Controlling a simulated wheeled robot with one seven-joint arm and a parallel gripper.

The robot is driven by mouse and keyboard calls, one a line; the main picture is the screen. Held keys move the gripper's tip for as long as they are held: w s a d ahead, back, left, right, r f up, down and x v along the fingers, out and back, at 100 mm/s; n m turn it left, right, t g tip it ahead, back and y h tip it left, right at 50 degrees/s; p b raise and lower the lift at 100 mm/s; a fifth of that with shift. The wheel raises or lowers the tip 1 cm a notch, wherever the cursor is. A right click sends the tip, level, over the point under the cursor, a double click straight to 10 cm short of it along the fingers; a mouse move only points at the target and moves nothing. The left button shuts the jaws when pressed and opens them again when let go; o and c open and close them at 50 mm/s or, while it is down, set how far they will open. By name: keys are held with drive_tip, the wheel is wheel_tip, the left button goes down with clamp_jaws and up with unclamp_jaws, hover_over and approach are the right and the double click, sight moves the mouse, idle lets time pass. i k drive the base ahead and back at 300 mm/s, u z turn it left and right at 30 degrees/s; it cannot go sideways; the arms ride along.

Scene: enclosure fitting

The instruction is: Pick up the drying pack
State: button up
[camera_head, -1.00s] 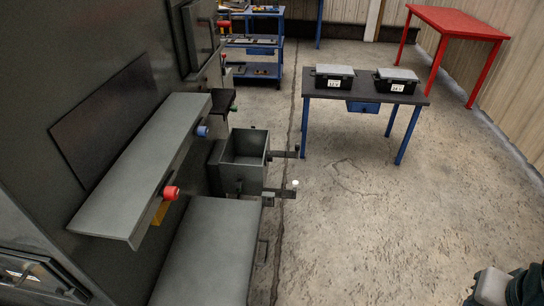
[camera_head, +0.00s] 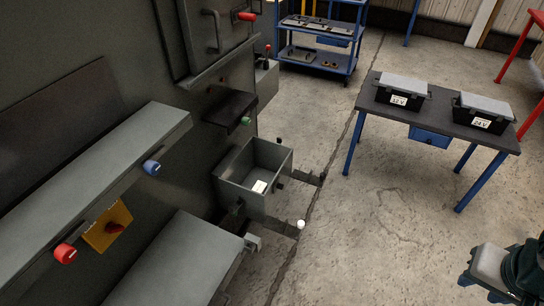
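A small white packet (camera_head: 259,186), which looks like the drying pack, lies in an open grey metal box (camera_head: 240,193) fixed beside the large dark cabinet. It is small in the head view, and I cannot read any marking on it. My gripper is not in view. Part of what looks like my own arm shows at the lower right edge, well apart from the box.
A grey shelf with blue (camera_head: 151,167) and red (camera_head: 65,253) knobs juts out at left. A grey slab (camera_head: 178,262) lies below. A rod with a white knob (camera_head: 301,224) sticks out near the box. A dark table (camera_head: 440,118) with two labelled cases stands right; floor between is clear.

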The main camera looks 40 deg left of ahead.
sight(260, 186)
drive_tip(key=u, duration=0.65)
drive_tip(key=i, duration=1)
drive_tip(key=u, duration=1.5)
drive_tip(key=i, duration=0.5)
drive_tip(key=u, duration=0.55)
